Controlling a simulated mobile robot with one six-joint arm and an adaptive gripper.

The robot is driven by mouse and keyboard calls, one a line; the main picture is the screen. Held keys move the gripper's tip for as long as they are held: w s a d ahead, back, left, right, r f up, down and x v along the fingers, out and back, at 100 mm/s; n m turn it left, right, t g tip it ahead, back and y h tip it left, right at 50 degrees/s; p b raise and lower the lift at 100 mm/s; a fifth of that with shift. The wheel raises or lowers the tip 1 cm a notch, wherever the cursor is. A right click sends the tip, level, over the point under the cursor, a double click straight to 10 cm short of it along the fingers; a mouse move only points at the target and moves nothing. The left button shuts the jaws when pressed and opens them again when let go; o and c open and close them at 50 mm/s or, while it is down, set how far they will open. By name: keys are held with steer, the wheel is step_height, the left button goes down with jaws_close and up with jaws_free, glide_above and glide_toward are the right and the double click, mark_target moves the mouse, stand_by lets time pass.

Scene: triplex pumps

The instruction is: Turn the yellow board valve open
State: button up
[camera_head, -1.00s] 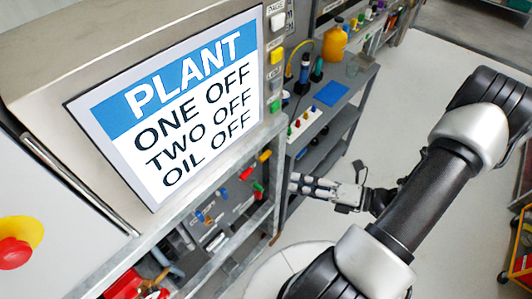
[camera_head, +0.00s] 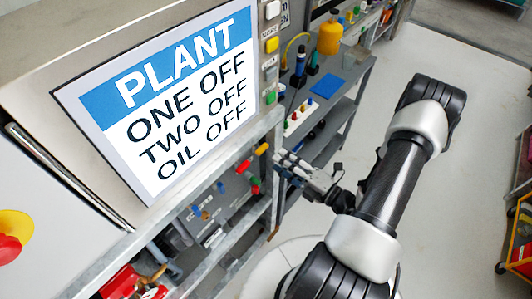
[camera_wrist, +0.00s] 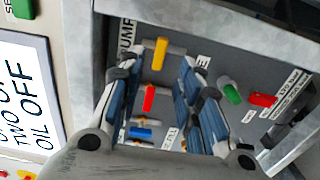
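The yellow valve handle (camera_head: 262,149) is on the dark board under the sign panel. In the wrist view the yellow handle (camera_wrist: 160,53) points along the board, near the top, and appears between the fingertips. My gripper (camera_head: 279,160) is at the right side of the board, close to the yellow handle. In the wrist view my gripper (camera_wrist: 168,62) has its fingers spread, with nothing held. Whether a fingertip touches the handle cannot be told.
A grey metal frame (camera_head: 272,180) borders the board. The shelf with the blue mat (camera_head: 328,87) stands to the right.

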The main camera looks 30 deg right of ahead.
mark_target(264, 151)
steer(key=b+x, duration=0.1)
steer(key=x, duration=0.6)
steer(key=shift+c, duration=0.3)
jaws_close()
